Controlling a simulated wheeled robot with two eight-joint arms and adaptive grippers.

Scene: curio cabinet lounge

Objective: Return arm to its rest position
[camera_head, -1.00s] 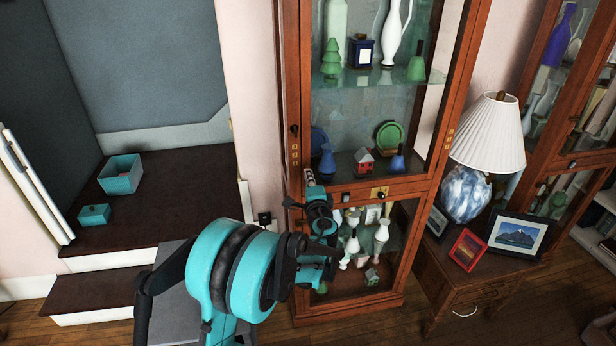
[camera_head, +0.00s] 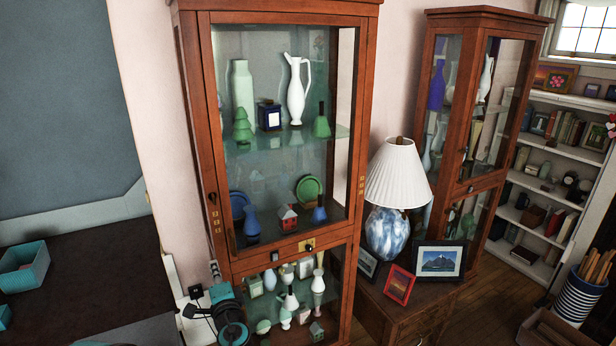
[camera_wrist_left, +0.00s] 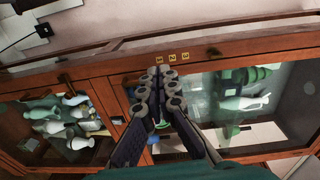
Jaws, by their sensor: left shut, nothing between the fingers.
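My left gripper (camera_head: 214,270) is low in the head view, in front of the lower left post of the near wooden cabinet (camera_head: 205,150). Its teal and black wrist shows below it; most of the arm is out of frame. In the left wrist view the gripper (camera_wrist_left: 160,80) has its fingers together with nothing between them. The cabinet's wooden frame (camera_wrist_left: 215,60) lies beyond the fingers, turned sideways. I cannot tell the exact gap between fingers and cabinet. My right gripper is not in view.
Glass cabinet shelves hold a white pitcher (camera_head: 297,90), a green plate (camera_head: 308,188) and several vases. A lamp (camera_head: 398,175) and picture frames stand on a side table to the right. A dark ledge (camera_head: 95,270) with a teal box (camera_head: 24,266) is at left.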

